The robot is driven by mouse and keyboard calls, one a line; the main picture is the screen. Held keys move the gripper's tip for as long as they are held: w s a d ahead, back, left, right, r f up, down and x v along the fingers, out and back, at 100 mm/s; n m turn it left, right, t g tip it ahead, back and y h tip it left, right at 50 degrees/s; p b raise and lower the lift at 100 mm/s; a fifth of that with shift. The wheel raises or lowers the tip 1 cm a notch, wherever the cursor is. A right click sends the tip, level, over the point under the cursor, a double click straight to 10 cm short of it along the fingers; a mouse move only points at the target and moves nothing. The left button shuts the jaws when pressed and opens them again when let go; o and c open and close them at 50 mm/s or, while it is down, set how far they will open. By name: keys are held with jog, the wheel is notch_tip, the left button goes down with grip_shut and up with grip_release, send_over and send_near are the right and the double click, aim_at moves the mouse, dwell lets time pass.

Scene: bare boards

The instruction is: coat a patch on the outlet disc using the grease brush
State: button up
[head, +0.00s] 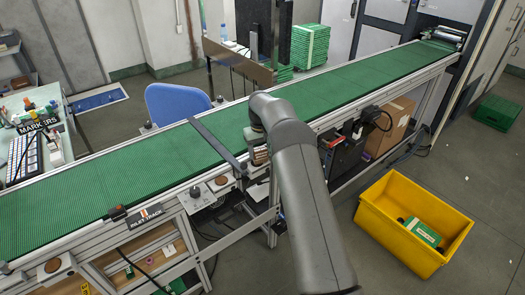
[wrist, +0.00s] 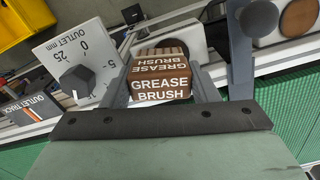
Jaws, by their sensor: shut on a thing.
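My gripper (wrist: 162,90) is shut on the grease brush (wrist: 160,88), a brown block with white GREASE BRUSH lettering between its fingers. In the head view my gripper (head: 258,152) is at the near edge of the green conveyor, with the brush (head: 260,156) partly hidden by my arm. A brown disc (head: 221,180) sits on a pale plate on the conveyor's near side, left of my gripper. In the wrist view a brown disc (wrist: 298,20) shows at the top right, apart from the brush. I cannot tell for certain which disc is the outlet one.
A white OUTLET mm dial plate (wrist: 78,72) with a black knob is close beside my gripper. A grey post (wrist: 242,55) stands on its other side. A grey bar (head: 216,142) crosses the green belt (head: 130,160). A yellow bin (head: 378,205) stands on the floor at right.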

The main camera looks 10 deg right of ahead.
jog(key=shift+s+a+f+b, duration=0.1)
jog(key=shift+s+a+b, duration=0.15)
jog(key=shift+a, duration=0.4)
jog(key=shift+s+a+b, duration=0.2)
jog(key=shift+s+a, duration=0.1)
jog(key=shift+a, duration=0.3)
jog(key=shift+s+a+f+b, duration=0.1)
jog(key=shift+s+a+b, duration=0.15)
jog(key=shift+a, duration=0.4)
jog(key=shift+a+r, duration=0.2)
jog(key=shift+w+d+r+p, duration=0.1)
jog(key=shift+w+d+p, duration=0.2)
jog(key=shift+d, duration=0.4)
jog(key=shift+w+d+p, duration=0.25)
jog(key=shift+d+p, duration=0.05)
jog(key=shift+d, duration=0.4)
jog(key=shift+w+d+p, duration=0.2)
jog(key=shift+w+d, duration=0.1)
jog(key=shift+d, duration=0.45)
jog(key=shift+w+d+p, duration=0.15)
jog(key=shift+w+d, duration=0.15)
jog(key=shift+d, duration=0.4)
jog(key=shift+s+a+b, duration=0.4)
jog(key=shift+a, duration=0.55)
jog(key=shift+s+a+b, duration=0.35)
jog(key=shift+s+a, duration=0.05)
jog(key=shift+a, duration=0.55)
jog(key=shift+s+a+b, duration=0.4)
jog(key=shift+a, duration=0.55)
